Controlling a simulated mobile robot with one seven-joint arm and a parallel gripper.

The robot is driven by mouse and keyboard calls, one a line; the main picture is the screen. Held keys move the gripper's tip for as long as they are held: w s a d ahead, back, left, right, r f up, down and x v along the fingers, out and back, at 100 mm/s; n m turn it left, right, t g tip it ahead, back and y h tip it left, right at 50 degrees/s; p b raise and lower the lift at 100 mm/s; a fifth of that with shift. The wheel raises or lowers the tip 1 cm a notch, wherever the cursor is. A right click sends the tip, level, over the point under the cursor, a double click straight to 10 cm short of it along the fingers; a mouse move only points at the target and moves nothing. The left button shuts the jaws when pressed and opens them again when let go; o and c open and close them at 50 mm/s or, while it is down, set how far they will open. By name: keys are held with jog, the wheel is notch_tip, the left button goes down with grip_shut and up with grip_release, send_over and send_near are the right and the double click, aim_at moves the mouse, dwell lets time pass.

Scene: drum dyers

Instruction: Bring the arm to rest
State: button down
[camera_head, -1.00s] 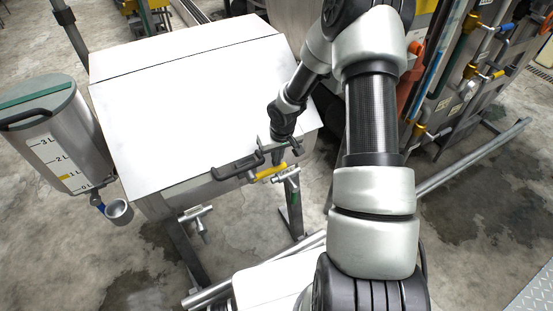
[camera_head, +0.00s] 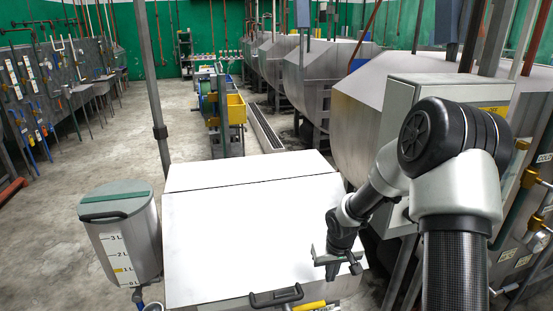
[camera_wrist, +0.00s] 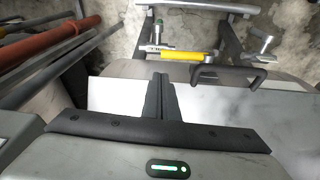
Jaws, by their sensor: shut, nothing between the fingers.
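My gripper (camera_head: 338,268) hangs at the end of my bent arm, over the front right part of a white-lidded metal box. In the wrist view its two dark fingers (camera_wrist: 161,97) are together, with nothing between them. The box lid (camera_head: 245,225) is down. A black handle (camera_head: 276,297) on the box front is to the left of and below my gripper, apart from it. The handle also shows in the wrist view (camera_wrist: 258,78), beside a yellow lever (camera_wrist: 182,57).
A grey container (camera_head: 130,245) with a litre scale stands left of the box. Large metal drums (camera_head: 375,105) and a control cabinet (camera_head: 450,92) stand close on the right, near my arm. The floor at left (camera_head: 75,185) is clear.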

jog(key=s+r+t+h, duration=0.1)
jog(key=s+r, duration=0.4)
jog(key=r, duration=0.6)
jog(key=s+r+h, duration=0.1)
jog(key=s+r, duration=0.3)
jog(key=r, duration=0.7)
jog(key=s+a+r+t+y, duration=0.1)
jog(key=s+r, duration=0.3)
jog(key=s, duration=0.4)
jog(key=s+a+r+m+t+y, duration=0.1)
jog(key=s+a+r, duration=0.2)
jog(key=s, duration=0.6)
notch_tip(320, 180, up, 2)
jog(key=shift+s+a+r, duration=0.1)
jog(key=shift+s+a, duration=0.1)
jog(key=shift+s, duration=0.05)
